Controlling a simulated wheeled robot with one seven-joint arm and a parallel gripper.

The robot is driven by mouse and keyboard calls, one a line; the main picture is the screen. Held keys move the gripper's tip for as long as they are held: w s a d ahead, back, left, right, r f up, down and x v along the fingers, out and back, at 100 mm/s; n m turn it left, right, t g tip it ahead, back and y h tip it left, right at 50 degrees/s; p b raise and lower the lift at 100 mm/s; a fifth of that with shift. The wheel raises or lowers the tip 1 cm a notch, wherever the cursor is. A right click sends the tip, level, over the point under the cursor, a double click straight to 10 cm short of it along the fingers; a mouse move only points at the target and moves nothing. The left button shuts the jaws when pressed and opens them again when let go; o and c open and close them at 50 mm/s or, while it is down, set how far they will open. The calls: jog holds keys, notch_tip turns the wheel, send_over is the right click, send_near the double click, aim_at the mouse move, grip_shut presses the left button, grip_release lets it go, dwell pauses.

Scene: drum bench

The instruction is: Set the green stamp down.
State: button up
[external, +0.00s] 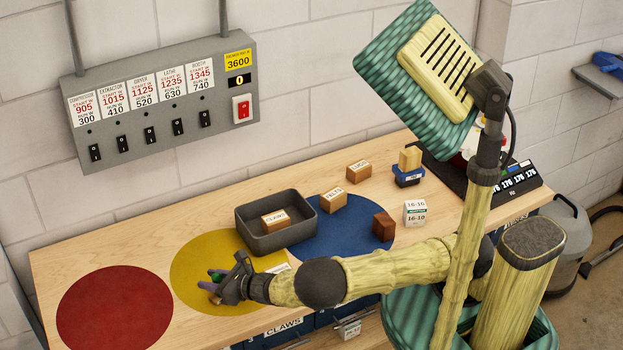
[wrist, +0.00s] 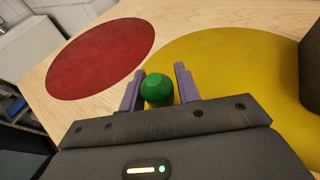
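The green stamp (wrist: 157,88) shows its round green top between my gripper's two purple fingers in the wrist view, over the yellow disc (wrist: 225,60). A narrow strip shows between the stamp and the right finger, so the fingers seem apart from it. My gripper (wrist: 158,85) is open around the stamp. In the external view my gripper (external: 214,281) is low over the yellow disc's front part, with a bit of the stamp's green (external: 217,278) between the fingers. The stamp's foot is mostly hidden, and I cannot tell whether it touches the bench.
A dark grey tray (external: 245,222) with a block marked CLAWS (external: 274,218) stands just behind my gripper. A red disc (external: 115,310) lies to the left, clear. A blue disc (external: 350,240) with wooden blocks is to the right. A switch panel (external: 160,100) hangs on the wall.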

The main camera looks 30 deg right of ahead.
jog(key=shift+o, duration=1.1)
jog(key=shift+r, duration=0.15)
jog(key=b+v, duration=0.2)
jog(key=v, duration=1)
